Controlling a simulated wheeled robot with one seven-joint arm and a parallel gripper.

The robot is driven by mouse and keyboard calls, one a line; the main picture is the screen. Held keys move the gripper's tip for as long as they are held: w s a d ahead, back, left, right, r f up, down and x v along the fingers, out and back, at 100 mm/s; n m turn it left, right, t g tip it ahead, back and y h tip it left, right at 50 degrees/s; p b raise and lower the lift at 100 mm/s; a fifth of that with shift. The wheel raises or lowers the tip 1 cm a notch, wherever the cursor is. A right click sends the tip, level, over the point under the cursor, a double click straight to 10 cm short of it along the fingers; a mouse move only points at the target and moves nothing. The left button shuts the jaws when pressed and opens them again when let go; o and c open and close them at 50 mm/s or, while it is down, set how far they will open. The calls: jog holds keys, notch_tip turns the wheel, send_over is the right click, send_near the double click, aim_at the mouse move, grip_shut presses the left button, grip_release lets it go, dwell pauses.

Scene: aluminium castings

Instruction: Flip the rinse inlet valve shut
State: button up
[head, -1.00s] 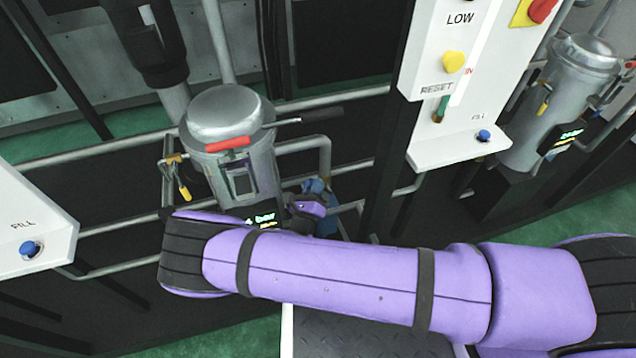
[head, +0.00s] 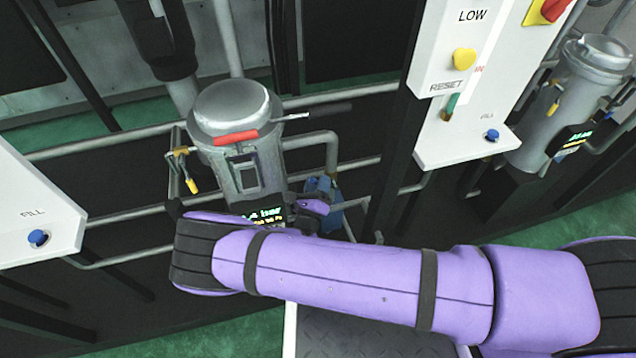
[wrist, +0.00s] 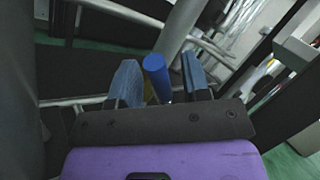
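My gripper (wrist: 157,59) is open in the wrist view, its two blue-grey fingers apart. A blue rod-like handle (wrist: 156,72) stands between them, with gaps visible on both sides. A little yellow shows below it. No label shows on it, so I cannot tell whether it is the rinse inlet valve. In the head view my purple arm hides most of the gripper; a blue part (head: 322,188) shows just beyond it, right of a metal vessel (head: 235,125). A small brass valve with a yellow handle (head: 191,184) hangs at the vessel's left.
The vessel has a red handle (head: 236,138) and a lit display (head: 264,216). Grey pipes (head: 100,145) run behind it. White control panels stand at left (head: 25,215) and right (head: 440,150). A second vessel (head: 560,100) is at far right.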

jog(key=shift+s, duration=0.1)
jog(key=v, duration=1)
jog(key=shift+s, duration=0.3)
jog(key=shift+a, duration=0.1)
